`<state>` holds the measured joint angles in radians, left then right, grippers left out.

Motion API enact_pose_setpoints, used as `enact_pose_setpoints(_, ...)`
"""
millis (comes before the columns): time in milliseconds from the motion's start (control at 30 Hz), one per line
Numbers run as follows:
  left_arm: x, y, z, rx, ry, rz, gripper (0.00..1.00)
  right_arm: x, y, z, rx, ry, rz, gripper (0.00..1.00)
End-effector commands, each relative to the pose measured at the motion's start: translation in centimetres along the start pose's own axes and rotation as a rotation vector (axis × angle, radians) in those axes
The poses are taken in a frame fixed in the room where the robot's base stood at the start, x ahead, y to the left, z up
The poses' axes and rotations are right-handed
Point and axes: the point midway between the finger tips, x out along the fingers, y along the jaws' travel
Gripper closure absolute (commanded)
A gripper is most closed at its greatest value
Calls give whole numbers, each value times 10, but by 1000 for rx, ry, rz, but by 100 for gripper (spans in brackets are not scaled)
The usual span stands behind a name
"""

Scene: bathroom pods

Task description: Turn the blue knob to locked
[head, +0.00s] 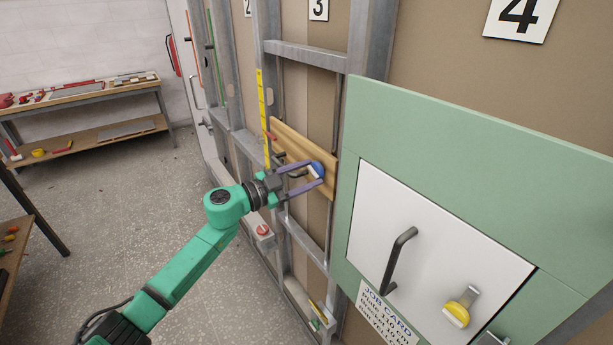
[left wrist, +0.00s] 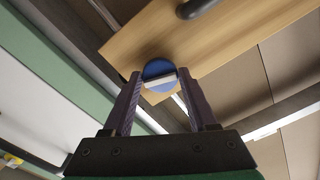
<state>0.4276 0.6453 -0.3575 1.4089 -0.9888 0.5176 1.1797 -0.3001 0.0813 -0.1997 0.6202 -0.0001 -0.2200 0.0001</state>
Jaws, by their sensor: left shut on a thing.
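The blue knob (head: 317,168) is mounted on a wooden board (head: 290,147) fixed to the metal wall frame. It has a pale grip bar across its face. My left gripper (head: 316,179) reaches in from the left and is shut on the knob. In the left wrist view the knob (left wrist: 158,70) sits between the two purple fingertips (left wrist: 158,82), with its pale bar lying nearly level in that picture. No lock marking is readable. My right gripper is not in view.
A green panel with a white door (head: 430,255), dark handle (head: 400,260) and yellow knob (head: 458,310) stands just right of the board. A yellow strip (head: 264,115) is left of it. A workbench (head: 80,100) is far left. Floor between is clear.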

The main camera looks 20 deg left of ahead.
Motion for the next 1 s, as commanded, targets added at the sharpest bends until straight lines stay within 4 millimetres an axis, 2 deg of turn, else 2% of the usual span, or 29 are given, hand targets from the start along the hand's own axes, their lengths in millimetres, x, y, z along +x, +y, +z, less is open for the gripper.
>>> enact_pose_setpoints(467, 0, -2, 1, 455, 1, -2, 97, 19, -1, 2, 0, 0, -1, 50)
enact_pose_setpoints(1000, 0, -4, -1, 959, 2, -6, 97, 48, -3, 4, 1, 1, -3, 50)
